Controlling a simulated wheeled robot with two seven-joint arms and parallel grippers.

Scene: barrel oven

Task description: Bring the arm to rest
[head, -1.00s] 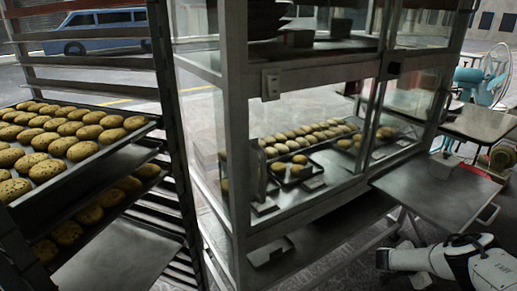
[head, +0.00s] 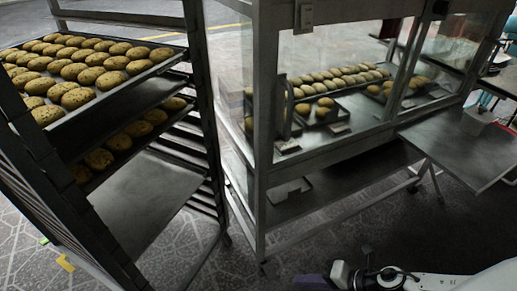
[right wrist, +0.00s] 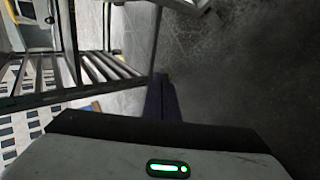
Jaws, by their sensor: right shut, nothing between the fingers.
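My right arm comes in along the bottom right edge of the head view. Its gripper (head: 305,281) points left, low in the picture and partly cut off by the edge. In the right wrist view the dark purple fingers (right wrist: 160,98) lie together, shut, with nothing between them. The gripper is apart from the rack and the display case and appears over the bare floor. My left gripper is not in view.
A metal rack (head: 205,120) with trays of cookies (head: 75,70) stands at the left. A glass display case (head: 262,130) with baked goods stands in the middle. A metal side shelf (head: 470,150) juts out at the right. Patterned floor (head: 340,235) in front is clear.

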